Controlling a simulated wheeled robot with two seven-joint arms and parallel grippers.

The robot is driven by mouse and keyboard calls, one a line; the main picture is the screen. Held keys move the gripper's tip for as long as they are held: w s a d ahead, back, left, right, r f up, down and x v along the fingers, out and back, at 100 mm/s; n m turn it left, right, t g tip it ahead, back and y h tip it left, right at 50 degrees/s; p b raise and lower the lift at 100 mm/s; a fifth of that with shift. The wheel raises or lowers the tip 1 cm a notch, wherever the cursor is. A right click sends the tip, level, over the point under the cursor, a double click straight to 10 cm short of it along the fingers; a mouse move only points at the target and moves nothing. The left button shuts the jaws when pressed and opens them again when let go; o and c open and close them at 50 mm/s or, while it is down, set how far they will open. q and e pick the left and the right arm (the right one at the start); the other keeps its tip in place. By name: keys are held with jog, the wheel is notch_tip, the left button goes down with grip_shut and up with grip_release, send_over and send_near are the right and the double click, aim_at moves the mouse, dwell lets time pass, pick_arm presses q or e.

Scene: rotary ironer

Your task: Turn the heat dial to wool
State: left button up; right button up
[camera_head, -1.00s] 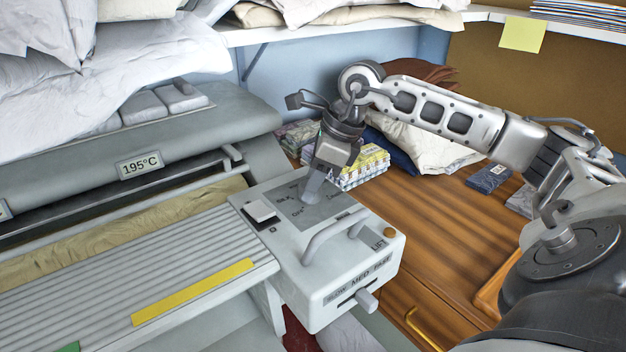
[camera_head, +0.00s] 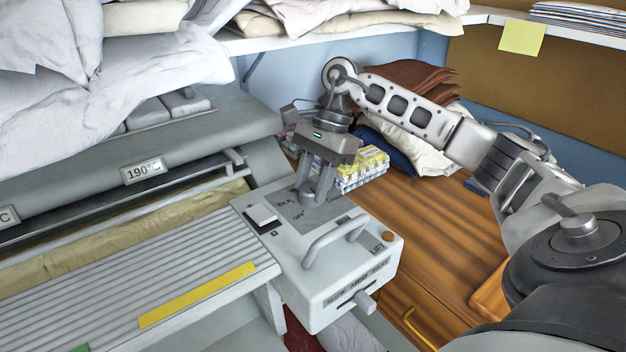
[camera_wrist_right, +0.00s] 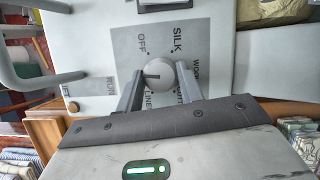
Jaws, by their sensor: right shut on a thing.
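The heat dial (camera_wrist_right: 160,73) is a round light-grey knob on a grey label plate (camera_wrist_right: 125,44), seen in the right wrist view. OFF and SILK print is readable; WOOL is partly covered by a finger. My right gripper (camera_wrist_right: 160,84) is shut on the dial, one finger on each side. In the head view my right gripper (camera_head: 311,194) points down onto the control box (camera_head: 335,285), and its fingers hide the dial.
Packets (camera_head: 365,168) stand behind my gripper on the wooden top.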

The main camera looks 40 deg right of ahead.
jog(key=shift+r+n, duration=0.1)
jog(key=shift+n, duration=0.5)
jog(key=shift+w+g, duration=0.1)
jog(key=shift+g, duration=0.2)
jog(key=o, duration=1)
jog(key=shift+d+r, duration=0.2)
jog(key=shift+r, duration=0.15)
jog(key=w+d+b, duration=0.1)
jog(key=d, duration=1.1)
jog(key=shift+w+r, duration=0.15)
jog(key=shift+w, duration=0.2)
